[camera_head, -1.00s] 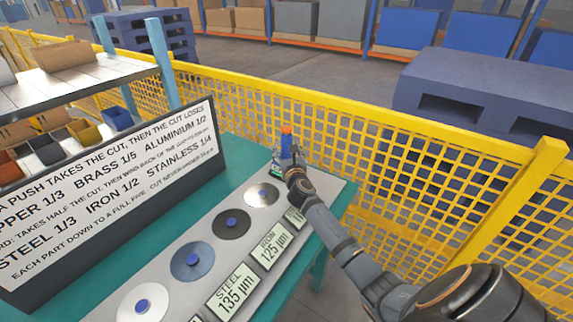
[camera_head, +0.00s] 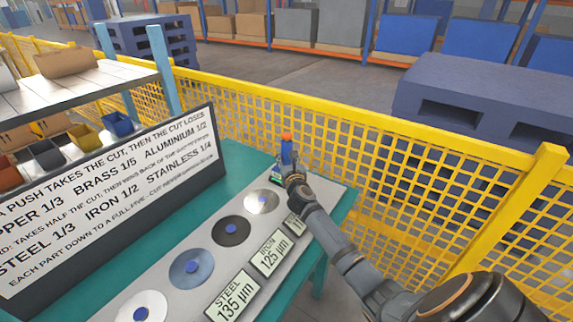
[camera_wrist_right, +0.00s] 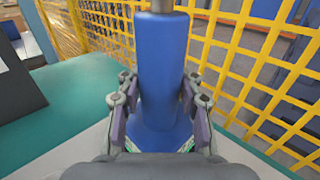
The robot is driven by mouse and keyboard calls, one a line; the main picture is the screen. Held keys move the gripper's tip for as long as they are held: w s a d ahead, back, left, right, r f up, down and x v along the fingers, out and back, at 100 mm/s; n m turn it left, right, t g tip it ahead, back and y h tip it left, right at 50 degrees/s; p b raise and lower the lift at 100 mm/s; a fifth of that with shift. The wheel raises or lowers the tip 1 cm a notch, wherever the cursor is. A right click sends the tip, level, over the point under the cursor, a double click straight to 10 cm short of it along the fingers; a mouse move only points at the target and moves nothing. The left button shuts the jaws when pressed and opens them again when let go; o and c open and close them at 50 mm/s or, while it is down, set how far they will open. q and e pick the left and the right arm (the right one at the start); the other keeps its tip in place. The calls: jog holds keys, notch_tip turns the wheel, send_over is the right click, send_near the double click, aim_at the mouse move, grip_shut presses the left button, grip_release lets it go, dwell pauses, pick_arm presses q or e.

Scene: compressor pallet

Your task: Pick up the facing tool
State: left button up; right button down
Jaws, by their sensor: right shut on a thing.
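The facing tool (camera_head: 286,152) is a blue upright cylinder with an orange top, at the far right end of the teal bench. In the right wrist view the blue facing tool (camera_wrist_right: 162,75) stands between the two fingers and widens at its foot. My right gripper (camera_head: 290,172) is shut on it; in the right wrist view the fingers of the right gripper (camera_wrist_right: 158,105) press it from both sides. I cannot tell whether its foot touches the surface below. My left gripper is not in view.
A grey strip (camera_head: 330,188) on the bench (camera_head: 232,158) holds several round discs with blue centres and labels, such as the steel label (camera_head: 233,296). A text board (camera_head: 110,205) stands at left. A yellow mesh fence (camera_head: 400,175) runs close behind the bench.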

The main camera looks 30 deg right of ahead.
notch_tip(320, 180, up, 9)
jog(key=p, duration=0.4)
notch_tip(320, 180, up, 14)
jog(key=f+p, duration=0.1)
jog(key=p, duration=0.2)
notch_tip(320, 180, up, 5)
jog(key=p, duration=0.4)
send_over(286, 134)
jog(key=shift+r+p, duration=0.6)
jog(key=shift+r, duration=0.05)
